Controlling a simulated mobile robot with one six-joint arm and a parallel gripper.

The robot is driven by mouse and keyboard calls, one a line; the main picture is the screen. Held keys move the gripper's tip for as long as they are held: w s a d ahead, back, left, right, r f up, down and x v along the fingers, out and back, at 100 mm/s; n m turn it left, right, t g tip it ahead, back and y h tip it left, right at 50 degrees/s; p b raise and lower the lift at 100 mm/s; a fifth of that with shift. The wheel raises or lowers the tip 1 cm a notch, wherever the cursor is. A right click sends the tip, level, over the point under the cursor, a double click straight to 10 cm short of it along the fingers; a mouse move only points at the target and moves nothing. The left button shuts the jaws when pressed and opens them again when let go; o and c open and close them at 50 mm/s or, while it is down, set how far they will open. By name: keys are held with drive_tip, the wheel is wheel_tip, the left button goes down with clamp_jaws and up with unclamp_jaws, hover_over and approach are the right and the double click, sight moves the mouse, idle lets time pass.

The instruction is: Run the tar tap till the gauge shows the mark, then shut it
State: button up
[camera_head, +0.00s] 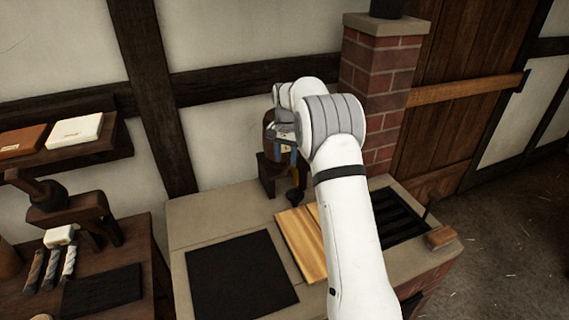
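A brown rounded vessel (268,122), apparently the tar cask, stands against the wall at the back of the stone-topped bench. It sits on a dark block (266,178). My white arm and wrist cover its right side. A narrow blue and pale strip shows beside it, and I cannot tell whether it is the gauge. The tap cannot be made out clearly. My gripper (295,194) seems to be the dark shape below my wrist, in front of the vessel. Its fingers are too small and dark to tell whether they are open or touching anything.
The bench holds a dark square plate (240,275), a wooden board (300,243) and a dark grate (398,218). A brick chimney (380,75) rises behind my arm. A side table (100,290) with rope pieces and a wall shelf (75,152) stand at left. Floor is open at right.

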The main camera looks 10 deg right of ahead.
sight(286, 169)
drive_tip(key=shift+f+p, duration=0.4)
drive_tip(key=shift+f, duration=1.6)
drive_tip(key=shift+c, duration=0.6)
clamp_jaws()
